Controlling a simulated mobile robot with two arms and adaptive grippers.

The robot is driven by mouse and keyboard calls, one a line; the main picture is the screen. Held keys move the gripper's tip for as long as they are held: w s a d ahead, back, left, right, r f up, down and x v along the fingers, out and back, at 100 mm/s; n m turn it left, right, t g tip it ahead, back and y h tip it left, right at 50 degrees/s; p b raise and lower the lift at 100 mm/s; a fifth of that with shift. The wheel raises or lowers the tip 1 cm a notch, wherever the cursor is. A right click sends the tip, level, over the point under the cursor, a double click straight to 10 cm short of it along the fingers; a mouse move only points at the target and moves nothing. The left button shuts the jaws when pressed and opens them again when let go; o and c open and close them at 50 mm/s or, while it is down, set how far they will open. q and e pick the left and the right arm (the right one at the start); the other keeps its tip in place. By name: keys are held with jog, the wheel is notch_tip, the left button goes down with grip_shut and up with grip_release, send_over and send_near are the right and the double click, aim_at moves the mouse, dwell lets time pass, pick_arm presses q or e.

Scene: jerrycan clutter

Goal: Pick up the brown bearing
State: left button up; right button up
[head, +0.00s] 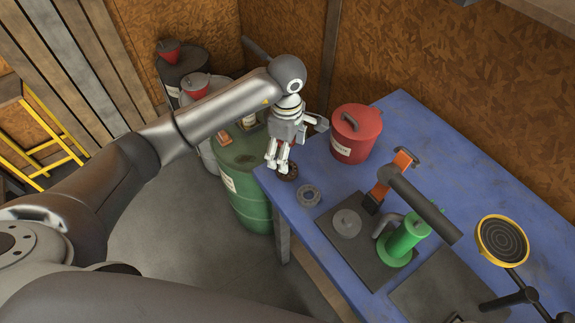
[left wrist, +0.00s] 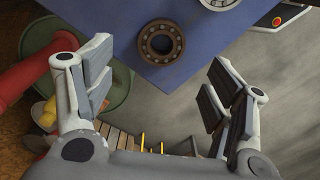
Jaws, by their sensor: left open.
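The brown bearing (head: 290,174) lies flat near the left corner of the blue table in the head view, partly hidden by my left gripper (head: 277,166). In the left wrist view the brown bearing (left wrist: 160,61) is a dark brown ring with balls around an open centre, fully visible near the table edge. My left gripper (left wrist: 162,84) is open and empty, with its two fingers apart to either side below the ring in that picture. It looks above the table, not touching the bearing. My right gripper is not in view.
A grey bearing (head: 309,195) lies close to the brown one. A red canister (head: 356,140) stands behind on the blue table (head: 396,122). A green barrel (head: 247,165) stands beside the table's left corner. A green cylinder (head: 404,238) and an orange-handled tool (head: 392,180) are farther right.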

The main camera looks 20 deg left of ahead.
pick_arm(q)
jog(key=shift+f, duration=0.75)
notch_tip(320, 180, down, 4)
jog(key=shift+s+a+f+p, duration=0.1)
jog(key=shift+p, duration=1)
jog(key=shift+f, duration=0.5)
jog(key=shift+c, duration=2)
jog(key=c, duration=0.7)
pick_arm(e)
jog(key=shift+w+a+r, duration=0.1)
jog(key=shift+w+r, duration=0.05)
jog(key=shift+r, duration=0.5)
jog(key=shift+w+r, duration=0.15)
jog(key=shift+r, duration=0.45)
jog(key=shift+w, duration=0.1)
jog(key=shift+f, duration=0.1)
